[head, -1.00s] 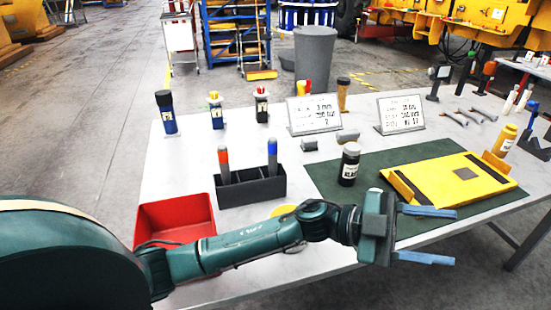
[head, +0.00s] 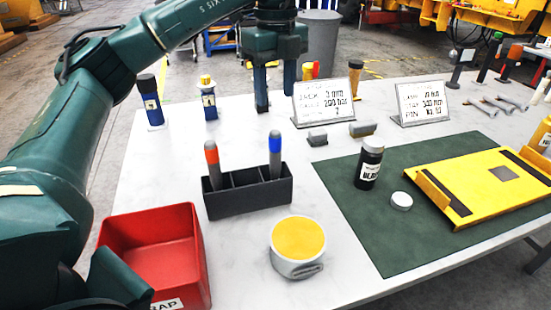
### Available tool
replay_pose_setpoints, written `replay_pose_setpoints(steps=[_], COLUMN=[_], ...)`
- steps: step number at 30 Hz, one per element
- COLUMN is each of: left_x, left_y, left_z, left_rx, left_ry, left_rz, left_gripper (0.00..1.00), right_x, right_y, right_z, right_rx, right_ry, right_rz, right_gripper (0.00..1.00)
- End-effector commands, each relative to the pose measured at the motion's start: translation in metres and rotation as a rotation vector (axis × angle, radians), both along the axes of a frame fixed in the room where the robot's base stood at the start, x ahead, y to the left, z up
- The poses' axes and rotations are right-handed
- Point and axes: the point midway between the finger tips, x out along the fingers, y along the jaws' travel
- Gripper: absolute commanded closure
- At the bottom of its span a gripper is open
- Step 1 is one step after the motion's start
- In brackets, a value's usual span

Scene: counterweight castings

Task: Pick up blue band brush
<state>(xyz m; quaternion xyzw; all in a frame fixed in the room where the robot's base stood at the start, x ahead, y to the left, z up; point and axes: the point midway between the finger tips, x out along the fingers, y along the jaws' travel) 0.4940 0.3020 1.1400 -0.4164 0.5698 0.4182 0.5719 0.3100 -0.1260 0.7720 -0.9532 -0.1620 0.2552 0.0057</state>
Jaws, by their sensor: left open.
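The black holder (head: 250,196) on the white table has compartments. A grey upright stick with a blue upper part, likely the blue band brush (head: 275,155), stands in its right part. A similar stick with an orange-red upper part (head: 212,163) stands in its left part. Their lower ends are hidden in the holder. My left gripper (head: 276,98) is open and empty in the head view, fingers pointing down. It appears above and behind the holder, apart from the blue-topped stick. My right gripper is not in view.
A red bin (head: 202,240) and a yellow-topped tin (head: 297,262) stand in front. Two bottles (head: 151,103) (head: 209,98) stand at the back left, sign plates (head: 323,105) behind. A dark jar (head: 369,165) and white lid (head: 401,201) are on the green mat (head: 370,235).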

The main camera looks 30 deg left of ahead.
Motion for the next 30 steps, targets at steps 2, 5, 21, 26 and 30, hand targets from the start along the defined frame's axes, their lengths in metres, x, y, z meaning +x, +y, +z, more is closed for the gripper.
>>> replay_pose_setpoints(steps=[2,5,21,26,30], left_x=[-0.001,-0.001,0.002,0.003,0.003], left_y=[0.000,0.000,0.004,0.003,0.003], left_z=[-0.017,-0.037,-0.099,-0.117,-0.120], left_rx=[0.002,0.000,-0.003,-0.003,-0.004], left_ry=[0.007,0.006,0.005,0.003,0.000], left_rz=[-0.001,-0.002,-0.005,-0.006,-0.006], left_gripper=[0.52,0.52,0.52,0.52,0.52], right_x=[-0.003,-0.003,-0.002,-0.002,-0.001], right_y=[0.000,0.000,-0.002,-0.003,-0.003], right_z=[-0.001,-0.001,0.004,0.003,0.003], right_rx=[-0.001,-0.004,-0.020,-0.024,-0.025], right_ry=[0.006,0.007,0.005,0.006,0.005], right_rz=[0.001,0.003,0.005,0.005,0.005], right_gripper=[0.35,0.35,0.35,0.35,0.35])
